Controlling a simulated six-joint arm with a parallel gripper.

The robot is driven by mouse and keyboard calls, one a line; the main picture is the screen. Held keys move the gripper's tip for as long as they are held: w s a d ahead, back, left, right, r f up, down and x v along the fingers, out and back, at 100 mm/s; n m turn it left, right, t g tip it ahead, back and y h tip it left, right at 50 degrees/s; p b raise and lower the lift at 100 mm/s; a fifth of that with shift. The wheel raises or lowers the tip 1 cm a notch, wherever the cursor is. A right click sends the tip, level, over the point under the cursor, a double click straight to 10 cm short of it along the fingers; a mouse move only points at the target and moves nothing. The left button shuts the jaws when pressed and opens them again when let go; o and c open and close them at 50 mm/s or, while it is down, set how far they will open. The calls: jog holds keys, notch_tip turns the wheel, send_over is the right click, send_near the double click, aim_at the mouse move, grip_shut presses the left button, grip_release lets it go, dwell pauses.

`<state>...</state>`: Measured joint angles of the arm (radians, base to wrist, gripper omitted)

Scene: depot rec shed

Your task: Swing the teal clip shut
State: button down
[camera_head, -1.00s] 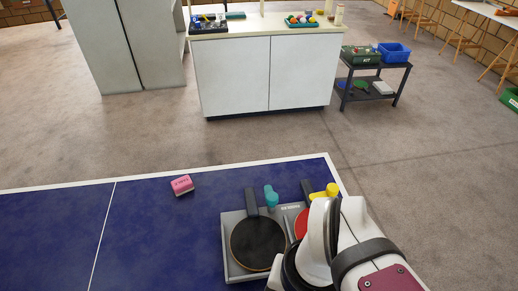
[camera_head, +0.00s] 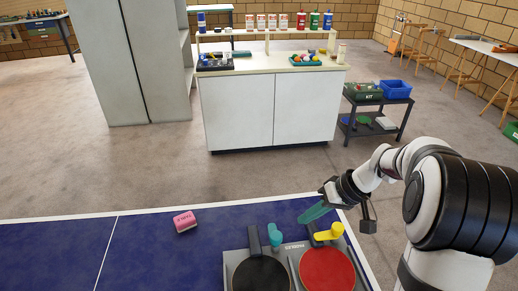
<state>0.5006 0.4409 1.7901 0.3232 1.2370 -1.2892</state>
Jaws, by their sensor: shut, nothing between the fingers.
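The teal clip (camera_head: 275,235) is on the grey paddle holder (camera_head: 293,247). It points away along the right side of the black paddle's handle (camera_head: 254,240) and does not lie across it. The black paddle (camera_head: 260,274) lies in the holder's left place. A red paddle (camera_head: 327,270) lies in the right place, with a yellow clip (camera_head: 330,232) across its handle. My gripper (camera_head: 306,218), with its green-teal fingers shut and empty, is in the picture above and right of the teal clip, apart from it. The near edge of the holder is cut off.
A pink block (camera_head: 185,221) lies on the blue table (camera_head: 165,258), left of the holder. The table left of the holder is otherwise clear. A white cabinet (camera_head: 240,110) and a dark cart (camera_head: 376,110) stand beyond the table, across open floor.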

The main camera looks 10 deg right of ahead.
aim_at(274, 232)
jog(key=shift+n+t, duration=0.6)
jog(key=shift+t, duration=0.1)
jog(key=w+d+f, duration=0.1)
jog(key=d, duration=0.1)
jog(key=w+d+f, duration=0.1)
jog(key=d+f, duration=0.1)
jog(key=w+d+f, duration=0.1)
jog(key=w+d, duration=0.1)
jog(key=shift+d+f, duration=0.2)
jog(key=shift+f, duration=0.2)
jog(key=x, duration=0.9)
jog(key=shift+a+f, duration=0.25)
jog(key=a, duration=0.3)
jog(key=shift+a+f, duration=0.1)
jog(key=shift+a, duration=0.5)
